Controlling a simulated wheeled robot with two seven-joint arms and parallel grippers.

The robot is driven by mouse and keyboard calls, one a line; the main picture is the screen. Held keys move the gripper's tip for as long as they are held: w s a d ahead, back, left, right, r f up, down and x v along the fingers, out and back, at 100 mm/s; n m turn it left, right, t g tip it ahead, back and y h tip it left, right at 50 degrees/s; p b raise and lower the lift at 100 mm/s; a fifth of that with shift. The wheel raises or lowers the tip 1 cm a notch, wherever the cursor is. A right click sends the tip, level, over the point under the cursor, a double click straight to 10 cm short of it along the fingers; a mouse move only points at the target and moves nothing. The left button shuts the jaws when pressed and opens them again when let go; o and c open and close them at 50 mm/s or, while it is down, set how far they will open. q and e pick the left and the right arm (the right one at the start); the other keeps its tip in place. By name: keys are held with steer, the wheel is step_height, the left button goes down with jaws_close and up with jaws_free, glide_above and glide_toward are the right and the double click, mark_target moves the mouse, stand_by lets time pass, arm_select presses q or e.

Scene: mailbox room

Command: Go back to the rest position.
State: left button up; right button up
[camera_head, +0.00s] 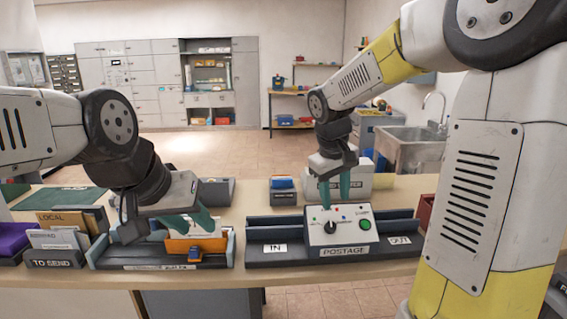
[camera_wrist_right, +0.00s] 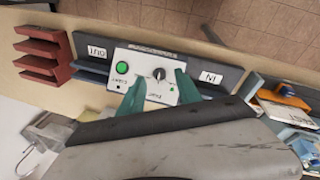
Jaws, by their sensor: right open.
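My right gripper (camera_head: 334,192) is open and empty, pointing down over the white postage machine (camera_head: 345,239). In the right wrist view, its two green fingers (camera_wrist_right: 158,88) are spread apart over the machine's panel (camera_wrist_right: 137,68), which has a green button and a dark knob. I cannot tell whether they touch the panel. My left gripper (camera_head: 182,222) is low over the dark tray (camera_head: 120,262) at the left of the table, close to an orange item (camera_head: 196,246). Its wrist hides part of its fingers, so its opening is unclear.
The postage machine stands between the IN side (camera_head: 275,248) and OUT side (camera_head: 400,240) of a dark tray. A TO SEND holder (camera_head: 54,258) and a LOCAL box (camera_head: 62,219) stand at the left. A red rack (camera_wrist_right: 40,55) is beside the OUT side.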

steer(key=s+r+m+t+y, duration=0.2)
steer(key=s, duration=0.7)
steer(key=s+r+m+t+y, duration=0.1)
steer(key=s+r+m+t, duration=0.1)
steer(key=s, duration=0.7)
steer(key=shift+s+a+r+y, duration=0.15)
steer(key=shift+a+r+y, duration=0.3)
steer(key=shift+r, duration=0.25)
